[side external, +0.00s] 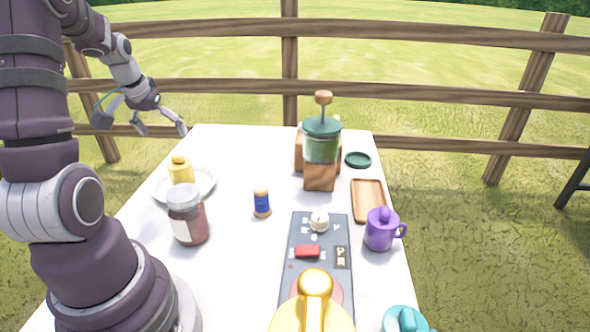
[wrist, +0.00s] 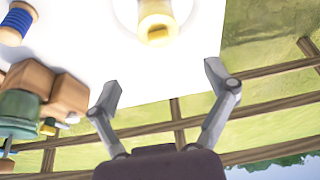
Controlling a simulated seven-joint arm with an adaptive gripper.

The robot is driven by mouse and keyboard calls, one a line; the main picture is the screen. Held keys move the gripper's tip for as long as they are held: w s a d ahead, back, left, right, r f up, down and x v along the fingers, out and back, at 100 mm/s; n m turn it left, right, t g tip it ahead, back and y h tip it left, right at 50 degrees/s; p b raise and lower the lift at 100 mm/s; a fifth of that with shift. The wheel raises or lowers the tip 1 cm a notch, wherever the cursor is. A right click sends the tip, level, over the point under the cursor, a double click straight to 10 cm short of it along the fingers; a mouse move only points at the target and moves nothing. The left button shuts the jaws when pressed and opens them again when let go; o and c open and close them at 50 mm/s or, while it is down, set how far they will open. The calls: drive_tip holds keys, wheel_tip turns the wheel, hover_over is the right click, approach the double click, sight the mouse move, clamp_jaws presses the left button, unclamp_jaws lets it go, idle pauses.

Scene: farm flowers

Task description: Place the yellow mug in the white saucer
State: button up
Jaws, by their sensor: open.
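The yellow mug (side external: 180,172) stands on the white saucer (side external: 203,192) at the left of the table. In the wrist view the mug (wrist: 157,27) is at the top, with part of the saucer (wrist: 123,10) around it; the picture edge cuts both off. The mug looks upright and inside the saucer's rim. My gripper (side external: 161,128) is open and empty, above and beyond the table's far left corner, apart from the mug. Its two spread fingers also show in the wrist view (wrist: 162,78), with nothing between them.
A jar (side external: 187,215) stands in front of the saucer. A wooden fence (side external: 230,86) runs behind the table.

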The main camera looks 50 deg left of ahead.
drive_tip(key=w+d+r+m+t+h, duration=0.1)
drive_tip(key=w+d+r+m, duration=0.15)
drive_tip(key=d, duration=0.35)
drive_tip(key=w+d+r+m+t, duration=0.1)
drive_tip(key=w+d+r, duration=0.15)
drive_tip(key=d, duration=0.45)
drive_tip(key=s+d+m+h, duration=0.1)
drive_tip(key=s+d+m, duration=0.1)
drive_tip(key=d, duration=0.5)
drive_tip(key=s+d+r+m+h, duration=0.1)
drive_tip(key=s+d+m, duration=0.2)
drive_tip(key=d, duration=0.4)
drive_tip(key=shift+d+r, duration=0.25)
drive_tip(key=shift+d, duration=0.1)
